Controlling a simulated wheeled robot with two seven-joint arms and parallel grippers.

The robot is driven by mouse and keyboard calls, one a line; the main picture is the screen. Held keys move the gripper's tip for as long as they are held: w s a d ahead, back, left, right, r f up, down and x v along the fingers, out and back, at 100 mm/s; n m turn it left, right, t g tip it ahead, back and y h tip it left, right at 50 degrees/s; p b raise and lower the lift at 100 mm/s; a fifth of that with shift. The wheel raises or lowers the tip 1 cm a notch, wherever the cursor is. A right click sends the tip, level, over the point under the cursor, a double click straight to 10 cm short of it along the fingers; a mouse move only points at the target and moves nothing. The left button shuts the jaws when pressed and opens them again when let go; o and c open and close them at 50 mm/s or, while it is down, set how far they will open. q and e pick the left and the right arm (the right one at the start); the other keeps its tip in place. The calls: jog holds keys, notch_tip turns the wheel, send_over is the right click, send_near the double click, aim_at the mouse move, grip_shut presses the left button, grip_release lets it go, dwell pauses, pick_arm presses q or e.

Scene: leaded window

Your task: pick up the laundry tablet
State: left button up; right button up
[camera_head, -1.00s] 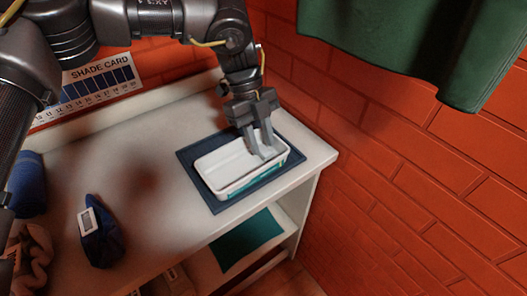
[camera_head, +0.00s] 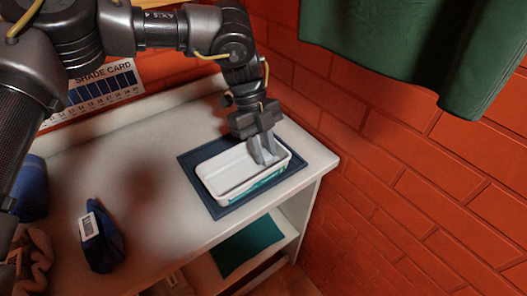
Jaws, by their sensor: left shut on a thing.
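A white tub (camera_head: 222,172) with a teal band stands on a dark blue mat (camera_head: 196,158) near the right end of the white counter. My left gripper (camera_head: 266,160) points down into the right end of the tub, its fingers close together. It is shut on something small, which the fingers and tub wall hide. I cannot make out the laundry tablet itself. My right gripper is not in the view.
A blue bag (camera_head: 103,240) with a white label stands at the counter's left front. A rolled blue cloth (camera_head: 30,190) and a brownish cloth (camera_head: 35,262) lie farther left. A brick wall (camera_head: 400,180) closes off the right. The middle of the counter (camera_head: 150,170) is clear.

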aim_at(266, 156)
pick_arm(q)
jog(key=r, duration=0.3)
jog(key=shift+s+d+r, duration=0.2)
jog(key=shift+s+r, duration=0.05)
jog(key=shift+s, duration=0.1)
jog(key=s+d+r+b, duration=0.2)
jog(key=s+d+r, duration=0.2)
jog(key=s+r, duration=0.5)
jog(key=shift+s+d+b, duration=0.3)
jog(key=shift+s, duration=1.4)
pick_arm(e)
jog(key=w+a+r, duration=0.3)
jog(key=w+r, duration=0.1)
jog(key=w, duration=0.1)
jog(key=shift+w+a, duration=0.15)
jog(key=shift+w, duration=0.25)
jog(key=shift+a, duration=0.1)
